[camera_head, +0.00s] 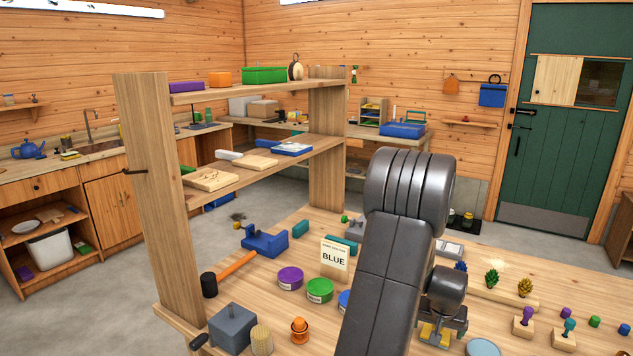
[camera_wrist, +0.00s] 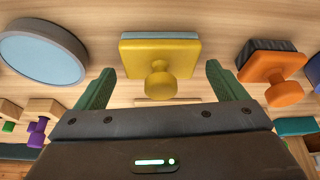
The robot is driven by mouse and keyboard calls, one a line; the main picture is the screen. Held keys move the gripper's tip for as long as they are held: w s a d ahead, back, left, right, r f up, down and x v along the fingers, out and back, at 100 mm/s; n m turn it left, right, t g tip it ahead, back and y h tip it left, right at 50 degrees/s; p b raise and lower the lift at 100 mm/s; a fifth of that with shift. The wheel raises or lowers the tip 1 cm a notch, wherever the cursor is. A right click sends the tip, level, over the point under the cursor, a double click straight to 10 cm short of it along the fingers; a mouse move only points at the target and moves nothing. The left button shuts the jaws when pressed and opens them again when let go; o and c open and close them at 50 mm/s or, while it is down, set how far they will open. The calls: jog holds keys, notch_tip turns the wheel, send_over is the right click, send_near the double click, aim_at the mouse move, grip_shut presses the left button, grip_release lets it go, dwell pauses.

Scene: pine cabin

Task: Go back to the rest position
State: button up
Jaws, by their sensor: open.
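My gripper (camera_wrist: 159,74) is open, with its two green fingers spread apart and nothing held between them. A yellow block with a round knob (camera_wrist: 159,84) lies beyond and between the fingertips in the wrist view, apart from both fingers. In the head view my dark arm reaches down over the wooden workbench (camera_head: 480,262). The gripper end is low at the right of the arm, partly hidden, and yellow (camera_head: 437,334) shows there.
An orange knobbed block (camera_wrist: 275,75) is right of the fingers; a round blue-topped disc (camera_wrist: 42,58) is left. The bench also holds a BLUE sign (camera_head: 334,257), purple (camera_head: 290,278) and green tins (camera_head: 320,290), a hammer (camera_head: 228,272) and a blue vise (camera_head: 264,241). A wooden shelf (camera_head: 155,190) stands left.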

jog(key=shift+r, duration=1.55)
